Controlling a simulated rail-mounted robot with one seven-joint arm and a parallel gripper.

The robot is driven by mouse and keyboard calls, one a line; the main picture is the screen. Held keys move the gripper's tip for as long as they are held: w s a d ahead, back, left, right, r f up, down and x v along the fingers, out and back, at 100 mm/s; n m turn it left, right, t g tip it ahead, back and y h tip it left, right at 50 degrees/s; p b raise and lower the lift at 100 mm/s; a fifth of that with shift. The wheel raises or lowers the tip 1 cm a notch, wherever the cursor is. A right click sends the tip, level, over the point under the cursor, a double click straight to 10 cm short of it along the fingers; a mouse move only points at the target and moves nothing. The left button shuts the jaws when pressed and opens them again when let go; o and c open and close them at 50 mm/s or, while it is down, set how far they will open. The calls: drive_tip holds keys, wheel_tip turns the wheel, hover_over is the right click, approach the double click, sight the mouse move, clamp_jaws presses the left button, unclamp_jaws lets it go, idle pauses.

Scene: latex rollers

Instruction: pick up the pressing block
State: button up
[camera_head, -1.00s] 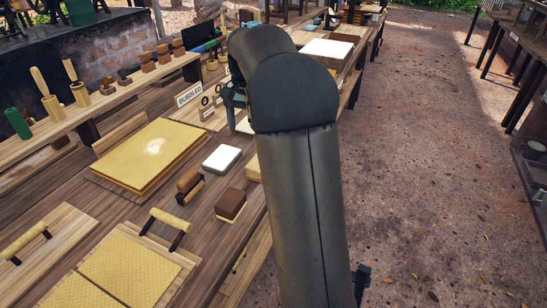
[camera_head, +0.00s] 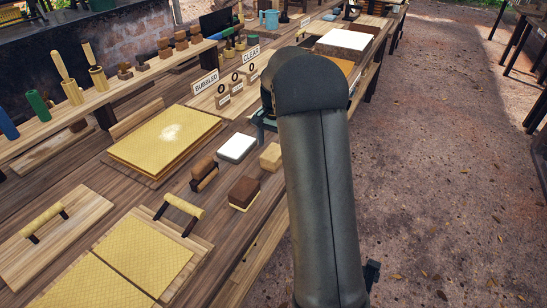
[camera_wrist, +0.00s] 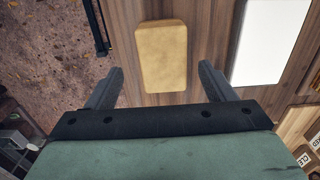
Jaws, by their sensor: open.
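A plain tan block (camera_head: 270,156) lies on the wooden table near its right edge, beside my arm. A two-layer block, dark brown on top and pale below (camera_head: 244,193), sits nearer to the camera. The frames do not settle which one is the pressing block. In the wrist view the tan block (camera_wrist: 161,58) lies on the planks ahead of my gripper (camera_wrist: 160,72), roughly centred between the two spread fingers. My gripper is open, with nothing held. In the head view my arm hides most of the gripper.
A white slab (camera_head: 237,148) lies beside the tan block and shows at right in the wrist view (camera_wrist: 268,40). A brown wooden roller (camera_head: 203,173), a pale roller (camera_head: 184,205) and yellow sheets (camera_head: 166,139) are nearby. Signs (camera_head: 206,82) stand behind.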

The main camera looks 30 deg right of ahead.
sight(273, 151)
wheel_tip(273, 151, down, 5)
drive_tip(key=shift+w+a+p, duration=0.15)
drive_tip(key=shift+p, duration=0.2)
drive_tip(key=c, duration=1.1)
drive_tip(key=shift+r, duration=0.2)
drive_tip(key=shift+r, duration=0.25)
wheel_tip(273, 151, up, 2)
drive_tip(key=shift+r, duration=0.1)
drive_tip(key=s+r, duration=0.1)
drive_tip(key=s+a+r, duration=0.1)
drive_tip(key=s+r, duration=0.1)
drive_tip(key=s+r+b, duration=0.1)
drive_tip(key=r, duration=0.1)
drive_tip(key=shift+s+a+r, duration=0.15)
drive_tip(key=shift+a+r, duration=0.1)
drive_tip(key=s+a+r+b, duration=0.1)
drive_tip(key=s+a+r, duration=0.2)
drive_tip(key=s, duration=0.6)
drive_tip(key=shift+r+b, duration=0.35)
drive_tip(key=shift+r, duration=0.4)
